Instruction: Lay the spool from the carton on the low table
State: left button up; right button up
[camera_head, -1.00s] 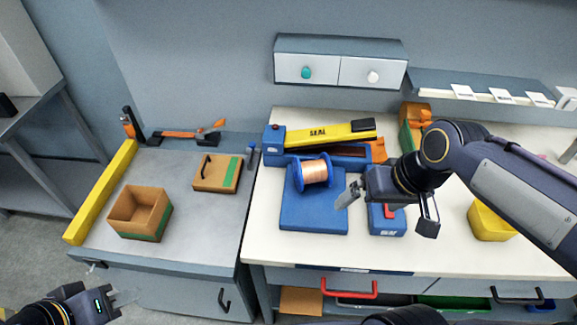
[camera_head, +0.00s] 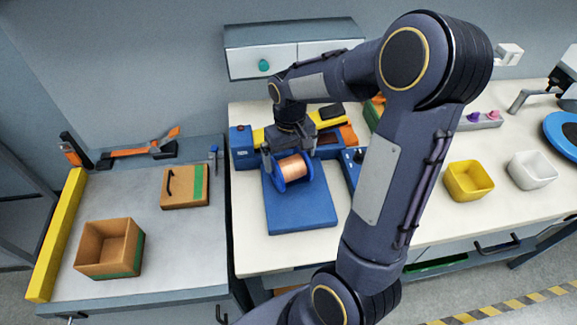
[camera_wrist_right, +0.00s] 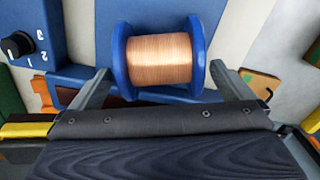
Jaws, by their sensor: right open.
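The spool (camera_head: 291,170), copper-coloured wire between blue flanges, lies on its side on the blue plate (camera_head: 300,212) of the sealing device. My right gripper (camera_head: 290,152) is open above it. In the right wrist view the spool (camera_wrist_right: 160,60) lies between and just ahead of the two spread fingers (camera_wrist_right: 160,78), with a finger near each flange and no clear grip. The open brown carton (camera_head: 108,247) stands on the low grey table (camera_head: 165,250) at left and its visible inside looks empty. My left gripper is out of view.
A lidded brown box (camera_head: 185,187) and a yellow bar (camera_head: 57,235) are on the low table. Bare table lies between them and the carton. Yellow (camera_head: 469,180) and white (camera_head: 532,170) bins stand on the right bench. My right arm hides part of it.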

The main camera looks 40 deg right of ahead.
jog(key=shift+f, duration=0.95)
jog(key=shift+c, duration=0.3)
jog(key=shift+w+r, duration=0.1)
jog(key=c, duration=1.5)
